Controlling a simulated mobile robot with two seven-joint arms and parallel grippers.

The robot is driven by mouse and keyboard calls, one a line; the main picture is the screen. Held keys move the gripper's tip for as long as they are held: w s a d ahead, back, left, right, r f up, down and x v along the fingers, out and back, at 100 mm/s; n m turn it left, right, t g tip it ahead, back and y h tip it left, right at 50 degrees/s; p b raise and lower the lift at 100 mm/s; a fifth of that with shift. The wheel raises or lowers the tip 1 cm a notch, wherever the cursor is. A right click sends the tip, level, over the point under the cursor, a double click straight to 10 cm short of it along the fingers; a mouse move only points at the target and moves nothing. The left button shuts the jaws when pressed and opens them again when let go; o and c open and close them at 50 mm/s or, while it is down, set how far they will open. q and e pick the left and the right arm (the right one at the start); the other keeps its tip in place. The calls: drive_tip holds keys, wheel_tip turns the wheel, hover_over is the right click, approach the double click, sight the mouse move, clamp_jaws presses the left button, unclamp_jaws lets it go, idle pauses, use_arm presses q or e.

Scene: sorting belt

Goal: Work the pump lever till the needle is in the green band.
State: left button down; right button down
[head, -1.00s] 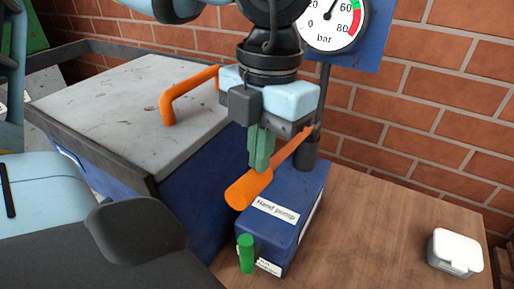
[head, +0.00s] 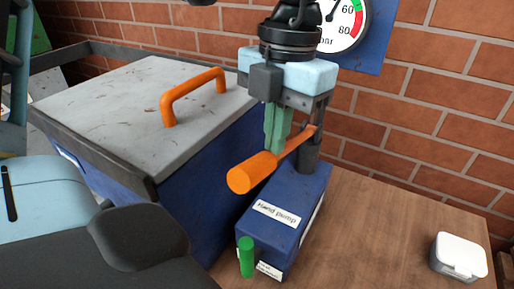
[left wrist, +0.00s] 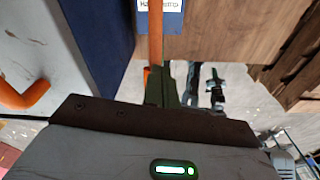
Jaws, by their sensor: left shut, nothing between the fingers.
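The blue hand pump (head: 262,240) stands on the wooden table, with its orange lever (head: 252,173) slanting up and back to the post behind it. The lever also shows upright in the left wrist view (left wrist: 156,35). My left gripper (head: 276,148) points down with its green fingers shut and empty, right at the lever; I cannot tell whether they touch it. The gauge (head: 345,22) on the wall is partly hidden by my arm and cut by the top edge. Its needle points upward, but its tip and most of the green band are out of sight. My right gripper is not seen.
A blue bin with a grey lid (head: 110,105) and orange handle (head: 192,95) stands left of the pump. A green peg (head: 246,257) sits at the pump's front. A white box (head: 458,256) lies at the right; the table between is clear. A brick wall closes the back.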

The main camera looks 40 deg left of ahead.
use_arm(q)
wheel_tip(320, 180, up, 7)
drive_tip(key=shift+w, duration=0.35)
drive_tip(key=shift+r, duration=0.1)
idle(0.7)
